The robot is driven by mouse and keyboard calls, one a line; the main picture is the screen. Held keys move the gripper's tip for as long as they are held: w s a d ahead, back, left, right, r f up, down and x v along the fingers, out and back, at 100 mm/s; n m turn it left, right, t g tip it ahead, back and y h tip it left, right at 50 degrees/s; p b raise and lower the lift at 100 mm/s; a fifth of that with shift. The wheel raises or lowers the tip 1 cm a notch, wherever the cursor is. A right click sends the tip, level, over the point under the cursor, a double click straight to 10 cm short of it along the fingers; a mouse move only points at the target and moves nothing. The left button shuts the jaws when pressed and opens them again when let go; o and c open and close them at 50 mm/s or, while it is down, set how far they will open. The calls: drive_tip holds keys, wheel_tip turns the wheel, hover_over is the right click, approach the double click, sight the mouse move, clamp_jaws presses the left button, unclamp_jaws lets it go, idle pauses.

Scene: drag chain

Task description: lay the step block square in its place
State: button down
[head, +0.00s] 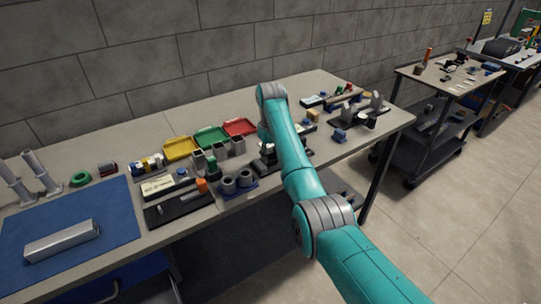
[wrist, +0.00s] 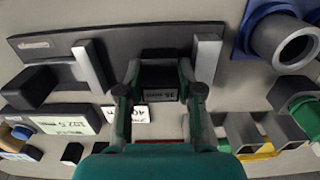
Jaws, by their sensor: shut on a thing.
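The step block (wrist: 160,82) is a dark block with a small light number label on its near face. In the wrist view it sits between the two fingers of my gripper (wrist: 161,92), which is shut on it. The block is over or on a long black base plate (wrist: 125,38), between two silver upright bars, one on the left (wrist: 90,66) and one on the right (wrist: 207,58). I cannot tell whether its underside touches the plate. In the head view my arm hides most of the block and gripper.
A blue holder with a grey ring (wrist: 290,42) stands right of the plate. Grey square tubes (wrist: 262,130) and number cards (wrist: 60,122) lie near it. In the head view, colored trays (head: 210,137) lie behind, and a blue mat (head: 110,215) with a silver bar lies left.

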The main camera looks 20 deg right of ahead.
drive_tip(key=c, duration=0.7)
unclamp_jaws()
drive_tip(key=shift+r, duration=3.7)
